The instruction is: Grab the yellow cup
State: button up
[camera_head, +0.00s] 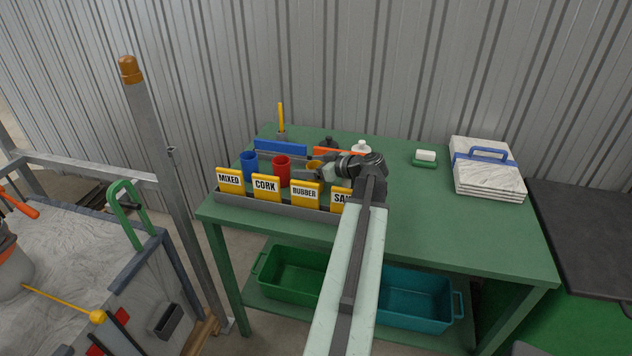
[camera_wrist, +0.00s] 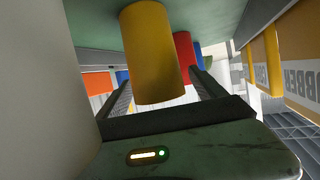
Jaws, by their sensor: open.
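The yellow cup (camera_head: 314,165) stands on the green table behind the RUBBER sign in the head view, partly hidden by my gripper (camera_head: 304,174). In the wrist view, which looks upside down, the yellow cup (camera_wrist: 152,50) is large and in front of my palm. My gripper (camera_wrist: 160,80) is open, with one dark finger on each side of the cup in that picture. I cannot tell whether either finger touches it. A red cup (camera_head: 282,171) and a blue cup (camera_head: 249,165) stand to the left in the head view; the red cup (camera_wrist: 185,55) shows behind the yellow one in the wrist view.
Yellow signs (camera_head: 265,186) line the grey rack's front edge (camera_head: 270,204). A blue block (camera_head: 280,148) and an orange block (camera_head: 335,153) lie behind the cups. A white bottle (camera_head: 361,148) stands behind my wrist. The table's right front (camera_head: 470,235) is clear; stacked slabs (camera_head: 487,180) lie beyond.

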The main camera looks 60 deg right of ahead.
jog(key=shift+w+f, duration=0.2)
jog(key=shift+w, duration=0.2)
jog(key=shift+s, duration=0.1)
jog(key=shift+c, duration=0.2)
jog(key=c, duration=1.5)
jog(key=shift+r, duration=0.15)
